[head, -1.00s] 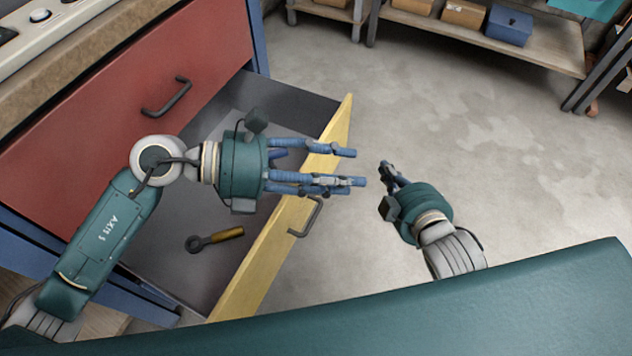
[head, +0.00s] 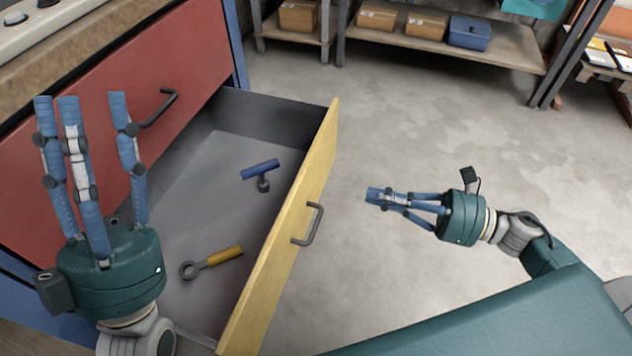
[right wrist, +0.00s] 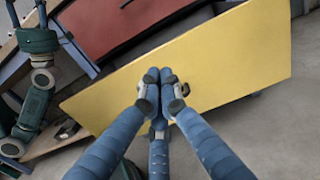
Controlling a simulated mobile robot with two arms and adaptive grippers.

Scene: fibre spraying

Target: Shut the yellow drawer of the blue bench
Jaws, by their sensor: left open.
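The yellow drawer front (head: 285,240) stands pulled out from the blue bench (head: 237,45), with a dark handle (head: 312,224) on its outer face. The drawer is open and its grey inside shows. My left gripper (head: 82,108) is open and empty at the left, fingers pointing up the picture in front of the red drawer. My right gripper (head: 373,196) is outside the drawer, to the right of the handle and apart from it. Its fingers are closed together on nothing. In the right wrist view the closed fingers (right wrist: 152,78) point at the yellow front (right wrist: 225,60) and partly hide the handle.
A blue-handled tool (head: 260,169) and a yellow-handled tool (head: 215,262) lie inside the drawer. The red drawer (head: 120,75) above is shut. A low shelf (head: 440,50) with boxes stands at the back. The floor right of the drawer is clear.

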